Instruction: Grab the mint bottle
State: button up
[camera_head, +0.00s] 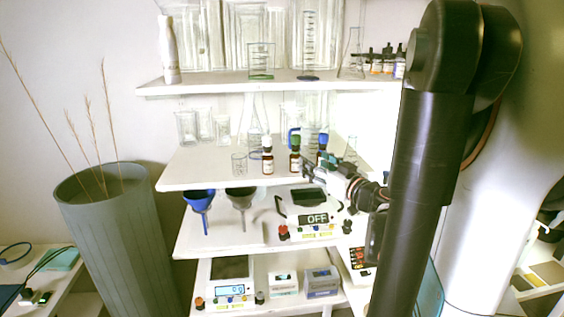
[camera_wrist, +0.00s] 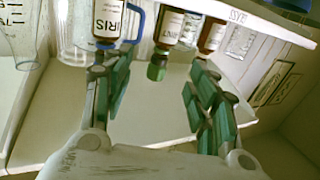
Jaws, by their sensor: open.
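The mint bottle is an amber bottle with a green cap (camera_head: 295,157), in the middle of a row of three on the middle shelf. In the wrist view, which looks upside down, its label (camera_wrist: 171,26) partly shows "INT" and its green cap points down. My gripper (camera_head: 309,172) is at the front of this shelf, just right of the mint bottle. In the wrist view my gripper (camera_wrist: 160,70) is open and empty. The green cap lies in line with the gap between the fingers; I cannot tell how deep it is between them.
A white-capped amber bottle (camera_head: 267,156) and a blue-capped one (camera_head: 322,148) flank the mint bottle closely. The blue-capped one reads "IRIS" in the wrist view (camera_wrist: 106,20). Glassware stands behind. A small beaker (camera_head: 239,164) is at left. A balance (camera_head: 310,210) sits below.

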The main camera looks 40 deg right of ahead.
aim_at(297, 154)
jog(key=w, duration=0.2)
jog(key=w+d, duration=0.1)
jog(key=w, duration=0.1)
jog(key=shift+w, duration=0.35)
jog(key=shift+w+d+f+b, duration=0.1)
jog(key=shift+w+b, duration=0.1)
jog(key=shift+w, duration=1.35)
jog(key=shift+w+d+b, duration=0.1)
jog(key=shift+w+b, duration=0.05)
jog(key=shift+w, duration=1.35)
jog(key=shift+s, duration=0.1)
jog(key=c, duration=1.2)
